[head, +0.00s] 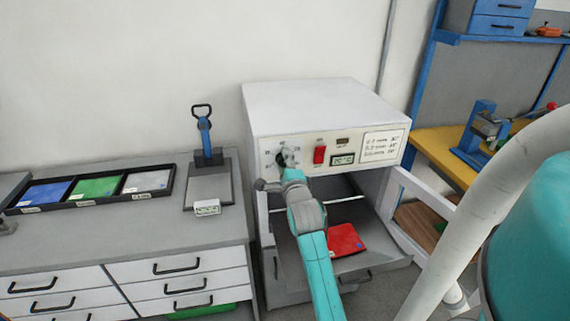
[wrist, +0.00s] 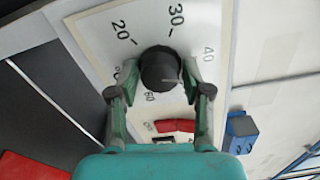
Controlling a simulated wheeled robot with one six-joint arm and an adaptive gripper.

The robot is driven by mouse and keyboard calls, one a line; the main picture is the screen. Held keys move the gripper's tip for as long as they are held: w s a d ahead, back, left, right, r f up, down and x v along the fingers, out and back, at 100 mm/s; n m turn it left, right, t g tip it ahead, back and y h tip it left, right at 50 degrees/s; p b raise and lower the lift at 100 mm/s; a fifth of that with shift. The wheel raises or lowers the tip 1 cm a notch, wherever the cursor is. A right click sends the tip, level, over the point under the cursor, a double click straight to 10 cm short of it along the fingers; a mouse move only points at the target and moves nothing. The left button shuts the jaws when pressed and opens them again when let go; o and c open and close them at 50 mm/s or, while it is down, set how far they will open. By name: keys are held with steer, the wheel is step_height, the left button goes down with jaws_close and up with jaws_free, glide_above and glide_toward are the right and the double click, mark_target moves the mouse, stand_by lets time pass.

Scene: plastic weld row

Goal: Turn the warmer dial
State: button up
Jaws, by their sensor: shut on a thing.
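The warmer (head: 310,95) is a white box-shaped unit with an open compartment below its front panel. Its dial (wrist: 160,70) is a round black knob on a white plate with numbers around it, such as 20, 30, 40 and 60. In the head view the dial (head: 283,157) sits at the panel's left side, partly hidden by my arm. My gripper (wrist: 160,90) is shut on the dial, one finger on each side of the knob. The numbers at the lower left of the dial are partly hidden by a finger.
A red switch (head: 319,154) and a small display (head: 343,159) sit right of the dial. A red sheet (head: 345,240) lies on the tray below. A black tray (head: 75,205) with coloured sheets and a blue-handled tool (head: 205,135) stand on the left counter.

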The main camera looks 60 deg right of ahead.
steer(key=shift+f+m, duration=0.1)
steer(key=shift+m, duration=4.2)
steer(key=o, duration=1.2)
steer(key=shift+c, duration=0.2)
steer(key=v, duration=1.2)
